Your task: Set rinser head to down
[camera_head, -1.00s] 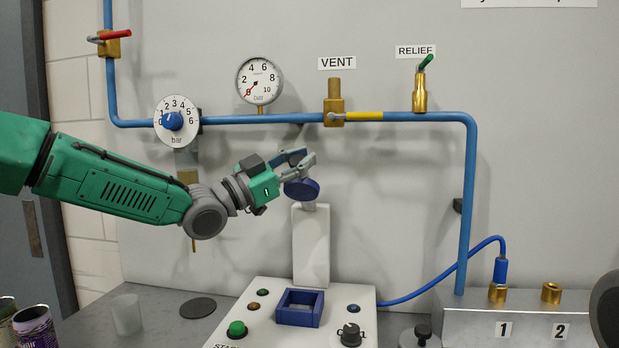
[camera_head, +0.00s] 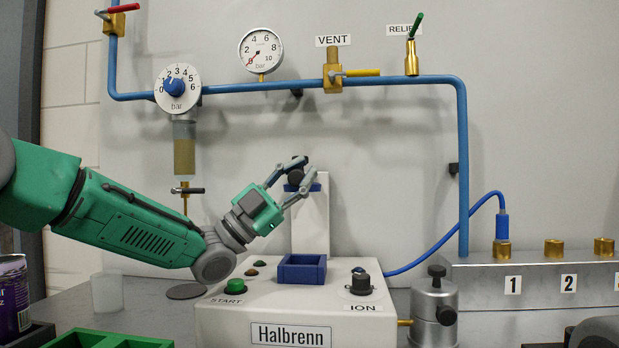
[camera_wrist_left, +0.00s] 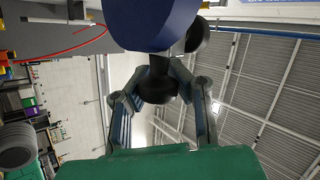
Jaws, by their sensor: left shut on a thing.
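The rinser head is a blue disc (camera_head: 313,187) in front of the upper part of a white post (camera_head: 312,225). It sits just below the post's top, partly hidden behind my gripper. My left gripper (camera_head: 297,175) is shut on a black knob (camera_head: 297,161) at the head. In the left wrist view the knob (camera_wrist_left: 158,84) is between my left fingers (camera_wrist_left: 158,95), and the blue head (camera_wrist_left: 155,22) is just beyond it, large at the top. My right gripper is not in view.
The white Halbrenn control box (camera_head: 220,318) stands below, with a blue square holder (camera_head: 303,269), a green start button (camera_head: 235,286) and a black ION knob (camera_head: 361,283). A blue pipe (camera_head: 400,80) runs along the wall above. A purple can (camera_head: 12,300) stands at left.

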